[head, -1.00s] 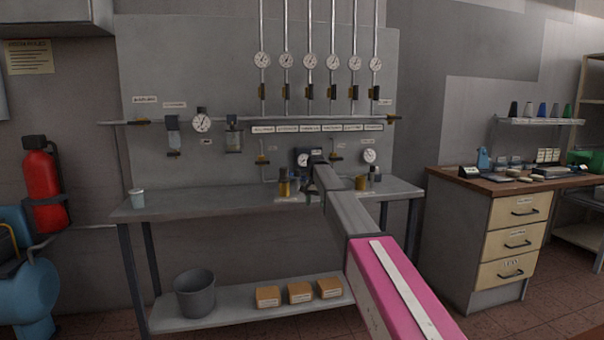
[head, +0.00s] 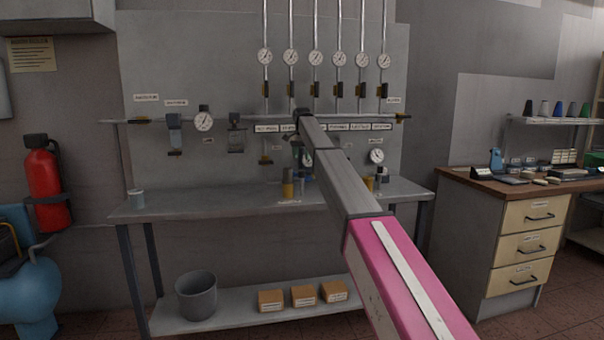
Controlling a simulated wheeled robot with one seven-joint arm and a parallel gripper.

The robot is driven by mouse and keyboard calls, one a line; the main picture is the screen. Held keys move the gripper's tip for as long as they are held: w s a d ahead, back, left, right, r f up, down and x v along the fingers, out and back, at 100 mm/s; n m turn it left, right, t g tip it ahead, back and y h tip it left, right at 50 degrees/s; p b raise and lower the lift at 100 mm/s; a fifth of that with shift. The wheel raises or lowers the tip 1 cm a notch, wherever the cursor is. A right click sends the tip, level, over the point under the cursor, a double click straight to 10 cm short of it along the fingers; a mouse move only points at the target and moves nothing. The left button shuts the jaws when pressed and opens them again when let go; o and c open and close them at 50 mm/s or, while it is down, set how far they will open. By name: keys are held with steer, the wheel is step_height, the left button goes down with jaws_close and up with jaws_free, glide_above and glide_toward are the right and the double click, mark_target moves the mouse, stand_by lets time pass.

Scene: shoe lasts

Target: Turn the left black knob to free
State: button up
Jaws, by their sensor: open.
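A black knob (head: 204,108) sits on top of the round white gauge (head: 204,122) at the left of the pipe panel. It is small, and I cannot read its setting or any mark for free. My gripper (head: 302,113) is at the far end of my raised arm, in front of the middle of the panel and right of that knob, clear of it. It is open and holds nothing that I can see. My arm hides part of the panel's middle, including part of a second gauge.
Several gauges hang on vertical pipes above a horizontal pipe. Filter bowls (head: 174,138) flank the left gauge. A red extinguisher (head: 43,185) is at the left, and a drawer cabinet (head: 500,235) at the right.

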mark_target(302, 171)
step_height(302, 171, down, 8)
steer(key=shift+f, duration=0.2)
steer(key=c, duration=0.9)
